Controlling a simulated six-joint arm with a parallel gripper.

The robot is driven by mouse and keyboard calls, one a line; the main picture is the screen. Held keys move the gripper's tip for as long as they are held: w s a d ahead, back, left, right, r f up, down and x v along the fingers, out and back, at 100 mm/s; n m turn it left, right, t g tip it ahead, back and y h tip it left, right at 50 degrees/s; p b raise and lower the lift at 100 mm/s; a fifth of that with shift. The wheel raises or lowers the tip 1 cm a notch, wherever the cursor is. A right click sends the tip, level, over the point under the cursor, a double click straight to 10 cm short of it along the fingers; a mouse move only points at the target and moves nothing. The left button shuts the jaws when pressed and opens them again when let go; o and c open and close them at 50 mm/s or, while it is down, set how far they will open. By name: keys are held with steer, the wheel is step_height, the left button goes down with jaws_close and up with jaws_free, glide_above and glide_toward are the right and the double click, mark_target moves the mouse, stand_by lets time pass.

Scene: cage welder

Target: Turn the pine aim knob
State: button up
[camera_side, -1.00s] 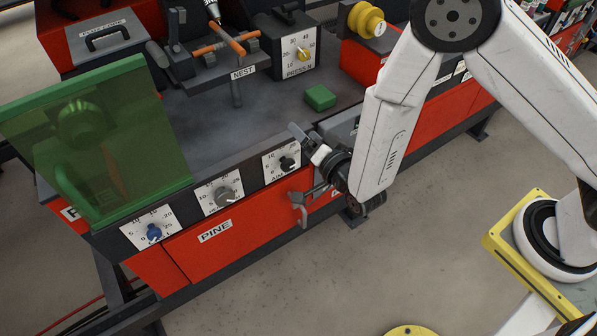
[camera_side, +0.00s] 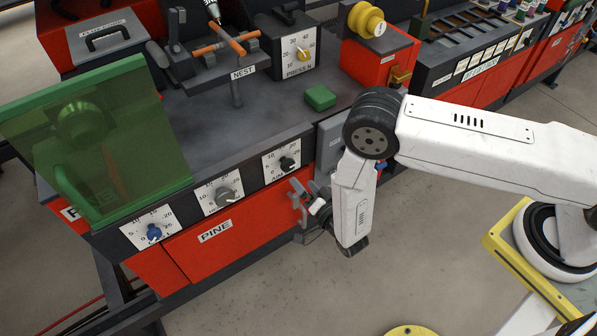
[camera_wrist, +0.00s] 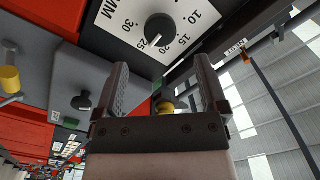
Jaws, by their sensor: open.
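On the red PINE bench, a black knob (camera_side: 287,163) sits on a white dial plate, the rightmost of three; its label looks like AIM. A grey knob (camera_side: 222,196) and a blue knob (camera_side: 153,231) are on the plates to its left. My gripper (camera_side: 297,197) is open and empty, just below and right of the black knob's plate, apart from it. In the wrist view, my gripper (camera_wrist: 160,82) has its two fingers spread. A black knob with a white pointer (camera_wrist: 160,28) lies beyond them on a white dial; I cannot tell surely which dial it is.
A tilted green transparent guard (camera_side: 95,140) stands at the bench's left. A green block (camera_side: 319,97) lies on the benchtop. Behind are the NEST fixture (camera_side: 237,90) and a dial with a yellow knob (camera_side: 303,54).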

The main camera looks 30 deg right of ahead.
mark_target(289, 167)
steer(key=shift+w, duration=0.1)
steer(key=shift+w, duration=3.85)
jaws_close()
